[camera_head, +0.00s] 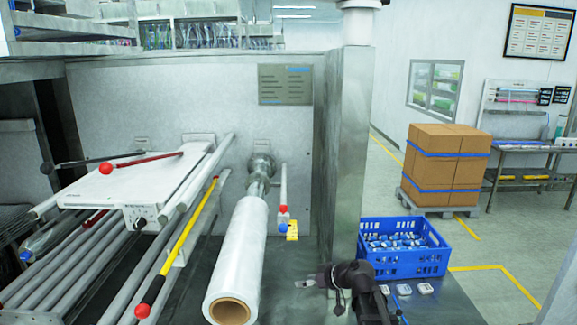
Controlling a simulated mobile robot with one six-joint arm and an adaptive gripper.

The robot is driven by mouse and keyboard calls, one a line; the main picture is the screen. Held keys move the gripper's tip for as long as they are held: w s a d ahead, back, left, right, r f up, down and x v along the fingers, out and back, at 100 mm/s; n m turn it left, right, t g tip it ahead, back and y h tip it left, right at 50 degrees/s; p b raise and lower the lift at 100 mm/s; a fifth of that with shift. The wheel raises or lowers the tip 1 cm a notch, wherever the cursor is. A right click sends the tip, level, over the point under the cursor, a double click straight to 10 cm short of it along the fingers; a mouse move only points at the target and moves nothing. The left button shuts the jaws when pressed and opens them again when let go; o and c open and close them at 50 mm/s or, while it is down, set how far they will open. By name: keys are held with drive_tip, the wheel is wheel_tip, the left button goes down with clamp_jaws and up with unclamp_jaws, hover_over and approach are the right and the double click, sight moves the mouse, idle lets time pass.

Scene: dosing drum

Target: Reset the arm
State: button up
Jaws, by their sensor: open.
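My gripper (303,284) is at the lower middle of the head view, at the end of my dark arm (358,290). It points left and is small in the picture. Its jaws are open and I see nothing held between them. It is over the dark floor area, right of the large white roll (237,255) and left of the blue crate (405,270), apart from both as far as I can tell. The lower part of my arm is cut off by the bottom edge.
A metal post (350,150) stands behind my arm. Several small white items (403,289) lie below the crate. Left are rollers, a white box (135,190) and a yellow-black bar (182,240). Stacked cartons (445,155) stand on a pallet at right. A dark floor strip beside the roll is clear.

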drive_tip(key=s+d+f+m+g+h+b, duration=0.3)
drive_tip(key=s+d+f+m+h, duration=0.1)
drive_tip(key=s+f, duration=0.4)
drive_tip(key=s+d+f+m+g+h+b, duration=0.3)
drive_tip(key=s+d+f+h, duration=0.3)
drive_tip(key=s, duration=0.3)
drive_tip(key=shift+d+f+m, duration=0.5)
drive_tip(key=shift+d+f, duration=0.35)
